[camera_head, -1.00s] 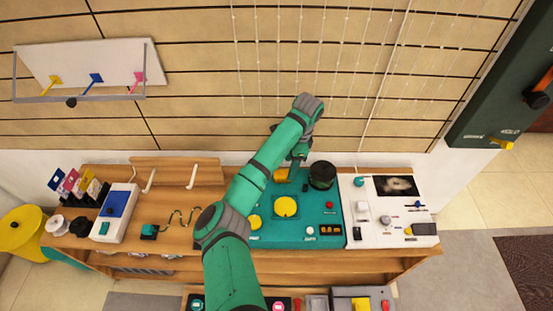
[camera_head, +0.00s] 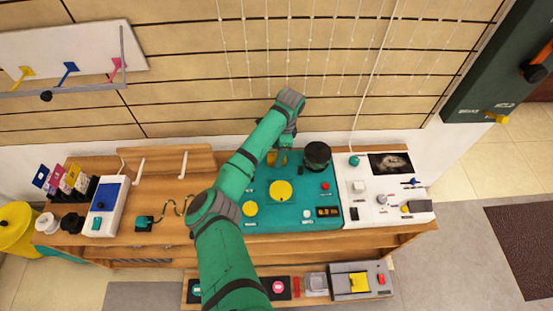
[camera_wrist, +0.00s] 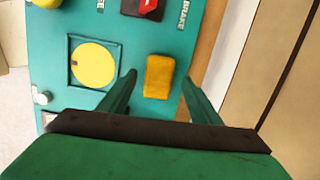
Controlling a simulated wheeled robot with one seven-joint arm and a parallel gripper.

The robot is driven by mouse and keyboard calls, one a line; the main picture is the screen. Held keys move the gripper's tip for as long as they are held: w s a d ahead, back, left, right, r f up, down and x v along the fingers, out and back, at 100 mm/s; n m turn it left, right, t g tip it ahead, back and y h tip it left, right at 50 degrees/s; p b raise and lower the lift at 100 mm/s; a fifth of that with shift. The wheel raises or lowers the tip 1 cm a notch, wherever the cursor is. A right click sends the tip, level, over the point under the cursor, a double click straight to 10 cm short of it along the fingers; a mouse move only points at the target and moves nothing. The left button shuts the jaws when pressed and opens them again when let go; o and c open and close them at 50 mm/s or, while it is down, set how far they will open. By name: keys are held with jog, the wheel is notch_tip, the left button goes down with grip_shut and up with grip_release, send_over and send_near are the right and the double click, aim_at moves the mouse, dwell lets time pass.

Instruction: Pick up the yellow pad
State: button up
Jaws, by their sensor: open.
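The yellow pad (camera_wrist: 158,76) is a small orange-yellow block with rounded edges on the teal console. In the wrist view it lies between the two fingers of my gripper (camera_wrist: 158,84), with a gap on each side. The gripper is open and holds nothing. In the head view the pad (camera_head: 272,159) shows at the back of the teal console, partly hidden by my gripper (camera_head: 284,147), which is just above it. I cannot tell the height of the fingertips over the console.
A round yellow disc (camera_wrist: 93,65) is beside the pad, and a red switch (camera_wrist: 146,6) marked BRAKE is near it. A black cylinder (camera_head: 317,154) stands right of my gripper. The panelled wall (camera_head: 180,80) rises close behind the console. A white panel (camera_head: 385,195) adjoins on the right.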

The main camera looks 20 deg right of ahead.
jog(key=shift+a+f, duration=0.2)
jog(key=shift+f, duration=1.25)
jog(key=c, duration=1.1)
jog(key=shift+r, duration=0.15)
